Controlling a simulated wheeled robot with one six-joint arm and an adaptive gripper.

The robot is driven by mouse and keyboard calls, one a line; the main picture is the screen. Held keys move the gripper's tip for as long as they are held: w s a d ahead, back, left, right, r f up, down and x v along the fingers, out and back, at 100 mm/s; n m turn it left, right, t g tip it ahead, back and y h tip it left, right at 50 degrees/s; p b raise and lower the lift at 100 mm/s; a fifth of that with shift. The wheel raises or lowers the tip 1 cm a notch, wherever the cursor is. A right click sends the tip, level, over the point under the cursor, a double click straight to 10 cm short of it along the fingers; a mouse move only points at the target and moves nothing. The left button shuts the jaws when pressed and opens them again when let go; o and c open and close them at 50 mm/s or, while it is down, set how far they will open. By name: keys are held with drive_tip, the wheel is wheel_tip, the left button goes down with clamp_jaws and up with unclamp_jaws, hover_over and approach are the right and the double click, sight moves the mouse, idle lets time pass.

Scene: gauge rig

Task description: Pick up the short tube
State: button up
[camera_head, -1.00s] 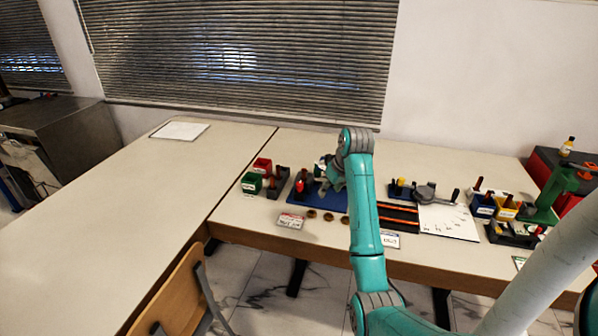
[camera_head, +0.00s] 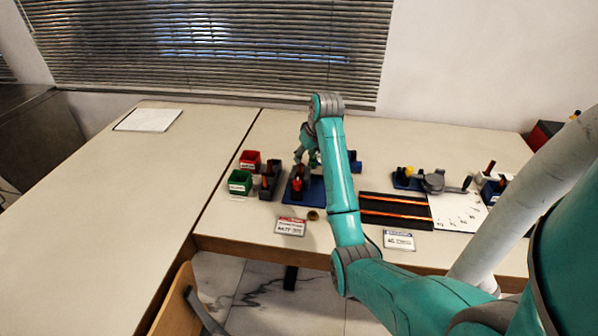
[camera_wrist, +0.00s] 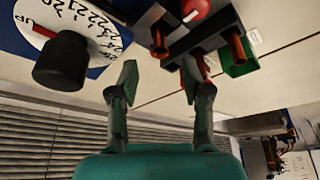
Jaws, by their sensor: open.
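A dark rack (camera_wrist: 205,32) with several copper-coloured tubes shows at the top of the wrist view. One tube (camera_wrist: 159,40) stands at its left end, another tube (camera_wrist: 238,48) at its right, and one more is partly hidden behind a fingertip. I cannot tell which is the short tube. The dark rack also shows in the head view (camera_head: 270,184), left of the blue base. My gripper (camera_wrist: 159,82) is open and empty, with its fingers apart just short of the rack. In the head view my gripper (camera_head: 305,159) is over the table behind the blue base, partly hidden by my arm.
A numbered dial with a black knob (camera_wrist: 62,62) is close by at the left of the wrist view. Red (camera_head: 250,160) and green (camera_head: 240,182) bins stand left of the rack. A black tray with orange strips (camera_head: 395,210) lies to the right. The left table is mostly clear.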

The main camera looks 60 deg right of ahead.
sight(300, 165)
drive_tip(key=shift+x, duration=3.45)
drive_tip(key=shift+w+d, duration=0.15)
clamp_jaws()
